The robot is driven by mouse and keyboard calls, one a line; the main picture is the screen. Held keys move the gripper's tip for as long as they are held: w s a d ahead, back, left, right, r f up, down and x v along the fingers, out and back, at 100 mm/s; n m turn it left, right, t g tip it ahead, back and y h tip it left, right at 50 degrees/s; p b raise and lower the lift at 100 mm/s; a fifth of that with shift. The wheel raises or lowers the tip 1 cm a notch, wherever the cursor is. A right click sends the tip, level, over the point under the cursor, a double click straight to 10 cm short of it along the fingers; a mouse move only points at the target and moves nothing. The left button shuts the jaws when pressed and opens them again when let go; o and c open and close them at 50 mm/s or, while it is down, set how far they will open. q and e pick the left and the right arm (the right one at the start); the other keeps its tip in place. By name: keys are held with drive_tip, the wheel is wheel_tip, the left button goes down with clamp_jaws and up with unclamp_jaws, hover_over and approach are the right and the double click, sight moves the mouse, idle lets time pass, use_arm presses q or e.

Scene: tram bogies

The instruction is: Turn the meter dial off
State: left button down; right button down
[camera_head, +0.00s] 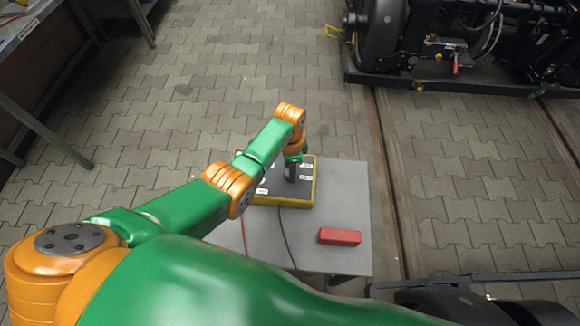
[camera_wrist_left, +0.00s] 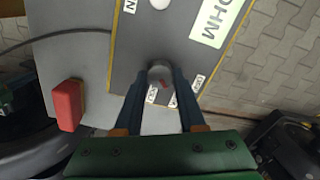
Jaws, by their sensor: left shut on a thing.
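The meter is a yellow box with a dark grey face (camera_head: 268,202), lying on a grey table. In the left wrist view its face (camera_wrist_left: 135,60) carries an "OHM" label and several small white labels. The dial (camera_wrist_left: 161,74) is a round grey knob with a small red mark, near the small labels. My left gripper (camera_head: 291,177) reaches down onto the meter face from above. In the left wrist view its two fingers (camera_wrist_left: 161,80) are closed on the dial, one on each side. The dial is hidden behind the gripper in the head view. My right gripper is not in view.
A red block (camera_head: 340,236) lies on the grey table (camera_head: 345,190), right of the meter. A red and a black cable run from the meter over the table. Black bogie machinery (camera_head: 440,40) stands at the back right, a workbench (camera_head: 35,30) at the upper left.

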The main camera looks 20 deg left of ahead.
use_arm(q)
drive_tip(key=shift+n, duration=0.3)
drive_tip(key=n+p, duration=0.1)
drive_tip(key=n, duration=0.1)
drive_tip(key=shift+n, duration=0.4)
drive_tip(key=n+p, duration=0.1)
drive_tip(key=n, duration=0.4)
drive_tip(key=shift+w, duration=0.1)
drive_tip(key=shift+n, duration=0.4)
drive_tip(key=c, duration=0.5)
unclamp_jaws()
